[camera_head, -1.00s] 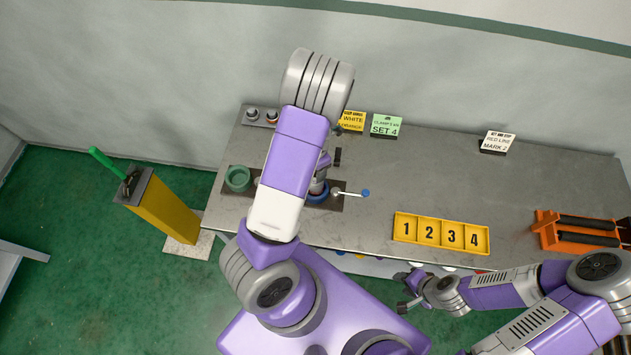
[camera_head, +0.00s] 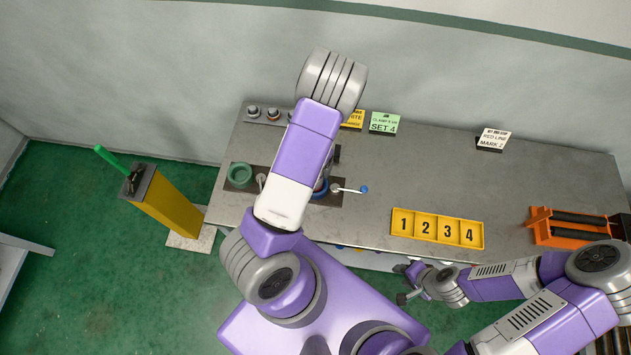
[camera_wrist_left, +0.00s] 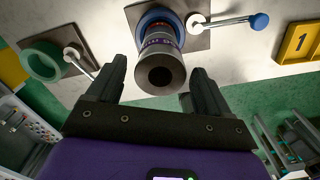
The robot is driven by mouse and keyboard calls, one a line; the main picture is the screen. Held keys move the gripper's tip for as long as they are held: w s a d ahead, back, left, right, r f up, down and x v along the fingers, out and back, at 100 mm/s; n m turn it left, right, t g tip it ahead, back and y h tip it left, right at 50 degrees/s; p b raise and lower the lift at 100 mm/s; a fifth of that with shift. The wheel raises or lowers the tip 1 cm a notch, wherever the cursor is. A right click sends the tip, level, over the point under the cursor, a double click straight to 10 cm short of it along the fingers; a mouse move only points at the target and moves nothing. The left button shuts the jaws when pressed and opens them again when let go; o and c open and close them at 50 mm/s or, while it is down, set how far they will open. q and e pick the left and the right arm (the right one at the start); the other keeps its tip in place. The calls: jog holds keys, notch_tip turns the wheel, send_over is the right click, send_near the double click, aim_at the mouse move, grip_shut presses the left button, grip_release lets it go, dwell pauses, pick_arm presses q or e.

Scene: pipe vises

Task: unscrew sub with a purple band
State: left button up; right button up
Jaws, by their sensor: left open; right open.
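The sub with the purple band (camera_wrist_left: 160,62) is a grey cylinder with a dark bore in its end. It stands in the blue vise (camera_wrist_left: 159,17), and the purple band shows near the vise. My left gripper (camera_wrist_left: 159,78) is open, its fingers on either side of the sub's end and apart from it. In the head view my left arm hides that gripper and most of the blue vise (camera_head: 322,187). My right gripper (camera_head: 408,284) is open and empty, off the bench's front edge.
A green vise (camera_head: 240,175) stands left of the blue one, each with a lever. A yellow numbered tray (camera_head: 437,228) and an orange rack (camera_head: 580,228) are to the right. Label cards (camera_head: 384,122) stand at the back. A yellow post (camera_head: 168,209) stands left of the bench (camera_head: 440,170).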

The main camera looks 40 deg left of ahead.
pick_arm(q)
jog(key=m, duration=0.7)
jog(key=shift+m, duration=0.4)
jog(key=m+b, duration=0.1)
jog(key=m, duration=0.5)
jog(key=shift+m, duration=0.3)
jog(key=m+b, duration=0.1)
jog(key=m, duration=0.7)
jog(key=shift+b, duration=0.3)
jog(key=m, duration=0.3)
jog(key=shift+f+m+b, duration=0.1)
jog(key=shift+m+b, duration=0.3)
jog(key=shift+m, duration=1.2)
